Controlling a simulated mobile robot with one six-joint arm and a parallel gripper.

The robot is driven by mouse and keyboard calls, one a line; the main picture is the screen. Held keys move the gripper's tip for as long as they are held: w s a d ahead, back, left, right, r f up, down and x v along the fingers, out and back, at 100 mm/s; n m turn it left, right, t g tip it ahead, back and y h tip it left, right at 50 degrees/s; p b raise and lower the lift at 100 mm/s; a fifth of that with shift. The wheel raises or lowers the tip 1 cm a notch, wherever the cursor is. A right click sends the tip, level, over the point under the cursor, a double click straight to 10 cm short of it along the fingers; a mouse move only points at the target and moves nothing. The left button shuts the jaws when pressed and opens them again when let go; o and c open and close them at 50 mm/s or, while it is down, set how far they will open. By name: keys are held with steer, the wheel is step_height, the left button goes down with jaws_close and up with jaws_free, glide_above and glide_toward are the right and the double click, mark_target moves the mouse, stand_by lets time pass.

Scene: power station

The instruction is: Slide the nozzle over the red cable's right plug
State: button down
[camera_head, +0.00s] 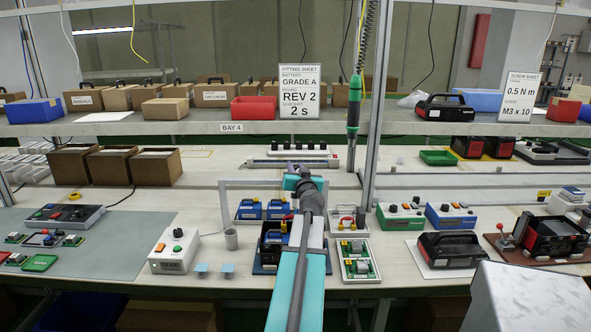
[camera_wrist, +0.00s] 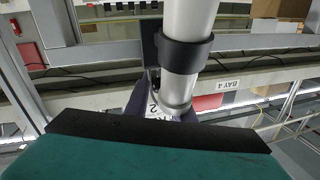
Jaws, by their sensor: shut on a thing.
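My gripper (camera_head: 299,170) is over the middle of the bench, at the end of my teal arm. Its purple fingertips (camera_wrist: 163,108) show partly in the wrist view, behind a pale cylinder (camera_wrist: 187,60) with a black collar and a metallic lower end. This cylinder looks like the nozzle tool in my gripper, but the grip itself is hidden.
A control box (camera_head: 174,251) is farther left. A pale frame post (camera_head: 223,207) rises near the battery unit. A green driver (camera_head: 353,105) hangs behind.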

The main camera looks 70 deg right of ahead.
steer(key=shift+s+f+b, duration=0.1)
steer(key=shift+f+b, duration=0.1)
steer(key=shift+b, duration=0.35)
steer(key=shift+s+d+b, duration=0.15)
steer(key=shift+s+b, duration=0.15)
steer(key=shift+b, duration=0.45)
steer(key=c, duration=1.5)
jaws_free()
steer(key=shift+r, duration=0.1)
steer(key=b+v, duration=0.3)
steer(key=v, duration=0.8)
steer(key=shift+s, duration=0.1)
